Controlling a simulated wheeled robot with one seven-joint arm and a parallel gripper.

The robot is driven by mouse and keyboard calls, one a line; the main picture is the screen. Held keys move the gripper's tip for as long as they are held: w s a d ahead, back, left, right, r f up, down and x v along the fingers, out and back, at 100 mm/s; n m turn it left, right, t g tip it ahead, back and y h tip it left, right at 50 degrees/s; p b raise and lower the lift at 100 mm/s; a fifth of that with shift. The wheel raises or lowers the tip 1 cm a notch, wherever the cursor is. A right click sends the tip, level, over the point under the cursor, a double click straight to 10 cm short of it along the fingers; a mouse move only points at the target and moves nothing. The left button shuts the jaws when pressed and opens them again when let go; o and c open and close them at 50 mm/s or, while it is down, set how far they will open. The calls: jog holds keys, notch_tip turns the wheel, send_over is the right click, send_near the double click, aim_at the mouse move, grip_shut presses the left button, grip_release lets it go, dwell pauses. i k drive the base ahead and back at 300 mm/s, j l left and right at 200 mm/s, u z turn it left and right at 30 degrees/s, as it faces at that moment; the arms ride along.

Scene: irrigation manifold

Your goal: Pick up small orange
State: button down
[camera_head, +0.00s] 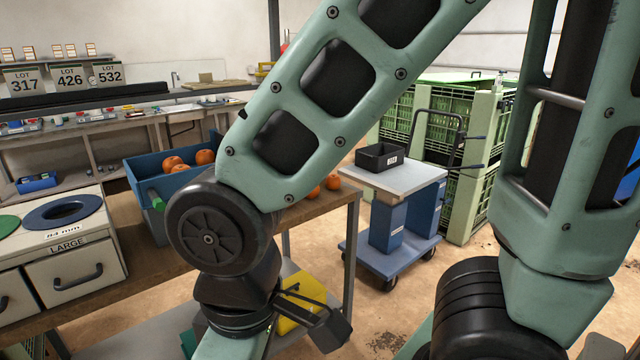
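Several oranges show in the head view. Some lie in a blue crate (140,174) on the wooden bench, one near its right side (205,157) and one further left (172,163). Two more lie on the bench to the right, an orange (333,182) near the bench's end and another orange (314,193) partly hidden behind my arm. I cannot tell which is the small one. My arm crosses the middle of the view and bends down in front of the bench.
A white-topped drawer unit (60,238) marked LARGE stands on the bench (345,193) at left. A blue cart (395,178) carrying a black bin (380,157) stands right of the bench. Green crates (475,190) stand behind it. A yellow object (300,312) is low beside my arm.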

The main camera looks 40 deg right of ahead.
aim_at(333, 182)
jog(key=i+l, duration=0.15)
jog(key=l, duration=0.25)
jog(key=i+l, duration=0.15)
jog(key=l, duration=0.2)
jog(key=i+l, duration=0.1)
jog(key=l, duration=0.3)
jog(key=i+l+z, duration=0.1)
jog(key=l, duration=0.3)
jog(key=i+l, duration=0.2)
jog(key=l, duration=0.15)
jog(key=i+l, duration=0.15)
jog(key=l, duration=0.25)
jog(key=i+l, duration=0.15)
jog(key=l, duration=0.2)
jog(key=z, duration=0.05)
